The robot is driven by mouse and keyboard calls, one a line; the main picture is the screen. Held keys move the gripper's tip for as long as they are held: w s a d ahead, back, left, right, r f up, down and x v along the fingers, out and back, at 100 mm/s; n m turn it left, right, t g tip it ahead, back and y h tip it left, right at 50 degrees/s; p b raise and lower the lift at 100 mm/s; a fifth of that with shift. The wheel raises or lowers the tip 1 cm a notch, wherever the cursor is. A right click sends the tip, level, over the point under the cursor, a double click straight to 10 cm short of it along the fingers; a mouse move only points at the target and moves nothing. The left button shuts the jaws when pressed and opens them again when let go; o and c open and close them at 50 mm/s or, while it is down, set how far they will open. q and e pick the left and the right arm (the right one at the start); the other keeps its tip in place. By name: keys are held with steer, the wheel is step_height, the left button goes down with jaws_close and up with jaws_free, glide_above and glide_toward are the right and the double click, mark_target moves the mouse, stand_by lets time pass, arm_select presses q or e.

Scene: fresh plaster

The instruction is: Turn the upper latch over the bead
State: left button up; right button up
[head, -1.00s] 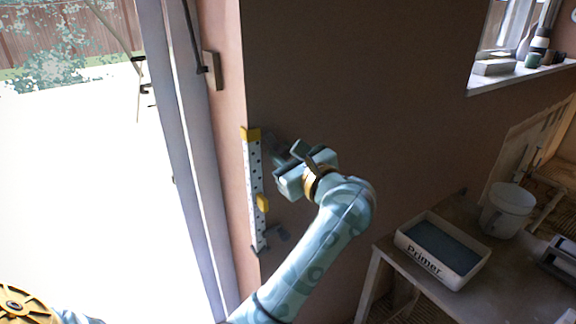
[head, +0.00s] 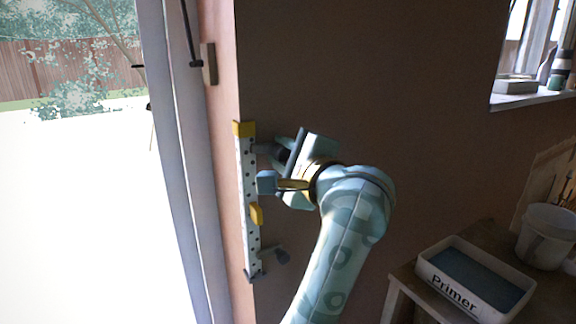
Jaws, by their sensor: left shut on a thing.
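The bead (head: 246,190) is a white perforated strip standing upright along the wall's corner, with a yellow cap (head: 244,129) at its top and a yellow piece (head: 256,214) partway down. The upper latch (head: 265,149) is a dark grey piece beside the bead's upper part, mostly hidden by my gripper. I cannot tell whether it lies over the bead. My left gripper (head: 270,166) is at the upper latch, right of the bead, and shut on it. The lower latch (head: 280,256) sticks out to the right near the bead's foot. My right gripper is out of view.
A bright doorway with a pale frame (head: 185,190) is left of the bead. A small block with a dark rod (head: 208,64) is above. A Primer tray (head: 472,280) and a white bucket (head: 548,236) are at lower right. The brown wall right of my gripper is bare.

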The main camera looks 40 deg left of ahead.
arm_select(q)
steer(key=shift+f+n+b, duration=0.2)
steer(key=shift+n+b, duration=0.45)
steer(key=shift+n, duration=0.25)
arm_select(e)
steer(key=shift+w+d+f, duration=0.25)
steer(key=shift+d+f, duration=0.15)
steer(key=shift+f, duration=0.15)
arm_select(q)
steer(key=o, duration=1)
steer(key=shift+r, duration=0.1)
steer(key=shift+d, duration=0.15)
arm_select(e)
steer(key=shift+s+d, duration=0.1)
